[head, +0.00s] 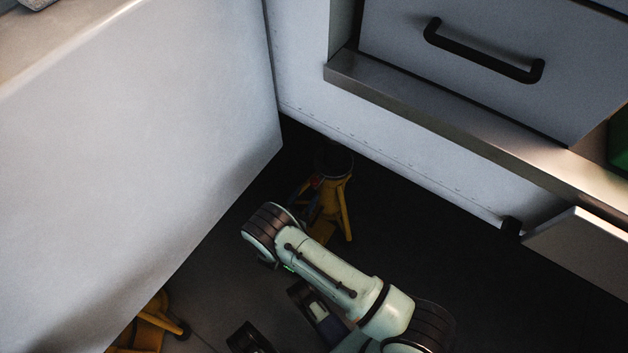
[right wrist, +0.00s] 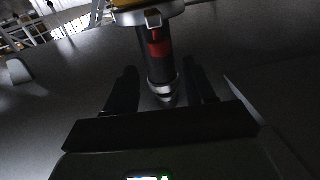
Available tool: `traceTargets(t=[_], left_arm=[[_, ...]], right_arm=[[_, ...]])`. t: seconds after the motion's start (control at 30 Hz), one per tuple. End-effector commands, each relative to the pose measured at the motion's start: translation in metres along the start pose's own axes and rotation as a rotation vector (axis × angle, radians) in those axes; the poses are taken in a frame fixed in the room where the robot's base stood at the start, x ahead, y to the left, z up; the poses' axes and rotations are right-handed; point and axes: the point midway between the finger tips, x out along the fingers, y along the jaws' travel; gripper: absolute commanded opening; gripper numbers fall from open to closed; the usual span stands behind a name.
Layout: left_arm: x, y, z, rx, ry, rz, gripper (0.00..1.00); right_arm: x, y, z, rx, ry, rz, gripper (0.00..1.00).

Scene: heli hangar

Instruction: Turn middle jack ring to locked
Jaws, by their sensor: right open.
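In the head view a yellow jack (head: 335,205) with splayed legs and a dark round top stands on the dark floor, partly hidden by my right arm. A second yellow jack (head: 142,328) shows in part at the lower left. In the right wrist view a dark jack post (right wrist: 157,62) with a red band (right wrist: 158,45) and a metal collar (right wrist: 163,90) extends from a yellow part (right wrist: 130,4) at the top. My right gripper (right wrist: 163,76) is open, with one finger on each side of the post; contact cannot be told. My left gripper is not in view.
A large pale panel (head: 130,130) fills the left. A pale cabinet wall (head: 400,140) with a metal ledge (head: 450,118) and a drawer with a black handle (head: 485,52) stands behind the jack. Dark floor (head: 480,285) is clear at the right.

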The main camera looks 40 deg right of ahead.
Motion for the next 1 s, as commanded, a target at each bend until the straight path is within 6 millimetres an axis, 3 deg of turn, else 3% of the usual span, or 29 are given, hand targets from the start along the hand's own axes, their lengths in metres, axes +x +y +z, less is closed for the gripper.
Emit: traceTargets(t=[0.1,0.3,0.5,0.77,0.83,0.93,1.0], left_arm=[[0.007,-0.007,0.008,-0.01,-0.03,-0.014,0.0],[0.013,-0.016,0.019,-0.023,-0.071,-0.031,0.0],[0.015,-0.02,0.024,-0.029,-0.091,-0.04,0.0],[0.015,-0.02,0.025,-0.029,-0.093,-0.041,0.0],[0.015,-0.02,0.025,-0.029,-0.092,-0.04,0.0],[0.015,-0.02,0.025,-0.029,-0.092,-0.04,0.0],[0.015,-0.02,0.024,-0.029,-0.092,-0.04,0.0]], right_arm=[[0.027,0.0,0.001,0.002,0.001,0.002,0.55],[0.058,0.0,0.001,0.002,0.0,0.0,0.55],[0.071,-0.001,0.001,0.001,-0.002,-0.002,0.55],[0.073,-0.001,0.0,0.001,-0.002,-0.002,0.55],[0.073,0.0,0.001,0.001,-0.002,-0.002,0.38],[0.072,0.0,0.001,0.001,-0.002,-0.002,0.06],[0.072,0.0,0.001,0.001,-0.002,-0.002,0.0]])
